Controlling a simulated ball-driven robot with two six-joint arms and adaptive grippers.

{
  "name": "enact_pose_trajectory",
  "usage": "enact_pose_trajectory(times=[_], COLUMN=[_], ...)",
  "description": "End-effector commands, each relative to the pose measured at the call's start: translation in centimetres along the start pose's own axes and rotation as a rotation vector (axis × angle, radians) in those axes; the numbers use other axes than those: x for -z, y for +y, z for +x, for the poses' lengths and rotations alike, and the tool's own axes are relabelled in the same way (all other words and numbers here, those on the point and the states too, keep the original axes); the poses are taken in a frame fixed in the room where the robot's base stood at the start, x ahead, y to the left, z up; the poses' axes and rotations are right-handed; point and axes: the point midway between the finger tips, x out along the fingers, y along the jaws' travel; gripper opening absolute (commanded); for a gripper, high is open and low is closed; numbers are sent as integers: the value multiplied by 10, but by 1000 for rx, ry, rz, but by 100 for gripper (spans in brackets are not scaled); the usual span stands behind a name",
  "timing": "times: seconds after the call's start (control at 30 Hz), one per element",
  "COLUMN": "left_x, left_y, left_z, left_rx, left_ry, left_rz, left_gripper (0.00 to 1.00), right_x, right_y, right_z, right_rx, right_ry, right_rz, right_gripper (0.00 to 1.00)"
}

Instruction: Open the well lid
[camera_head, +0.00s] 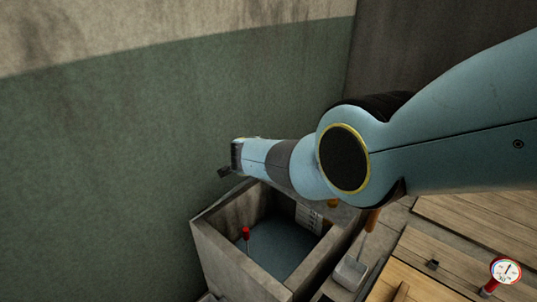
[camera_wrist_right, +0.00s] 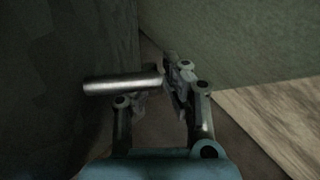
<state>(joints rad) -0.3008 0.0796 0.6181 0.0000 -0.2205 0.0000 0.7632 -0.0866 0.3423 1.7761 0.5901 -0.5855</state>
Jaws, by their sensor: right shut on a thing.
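My right arm comes in from the right in the head view, and my right gripper (camera_head: 226,171) is at its far end, above the back left edge of the concrete basin (camera_head: 219,246). In the right wrist view, my right gripper (camera_wrist_right: 156,88) is shut on a short metal bar (camera_wrist_right: 115,83), which sticks out to the left between the fingers. Whether this bar belongs to the well lid I cannot tell. No lid can be clearly picked out. The basin's top is open where visible, with a dark bluish surface inside. My arm hides part of its far side. My left gripper is not in view.
A red-handled thing (camera_head: 246,234) stands inside the basin. Wooden boards (camera_head: 471,220) lie at the right, with a round gauge (camera_head: 506,270) on a red stem at the lower right corner. A green and cream wall (camera_head: 110,150) rises close behind the basin.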

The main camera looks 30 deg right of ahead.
Motion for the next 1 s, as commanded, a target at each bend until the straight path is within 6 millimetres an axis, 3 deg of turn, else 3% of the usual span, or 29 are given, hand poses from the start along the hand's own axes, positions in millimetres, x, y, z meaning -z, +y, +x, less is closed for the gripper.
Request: enact_pose_trajectory(times=[0.2, 0.57, 0.8, 1.0], left_x=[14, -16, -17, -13], left_y=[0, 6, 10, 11], left_z=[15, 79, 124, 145], left_rx=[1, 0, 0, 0], left_ry=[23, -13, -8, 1], left_rz=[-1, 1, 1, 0], left_gripper=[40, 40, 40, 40], right_x=[-5, -13, -16, -17], right_y=[-20, -59, -78, -88], right_z=[2, 14, 18, 17], right_rx=[-55, -126, -163, -183], right_ry=[-4, 10, 10, 4], right_rz=[-49, -120, -158, -177], right_gripper=[0, 0, 0, 0])
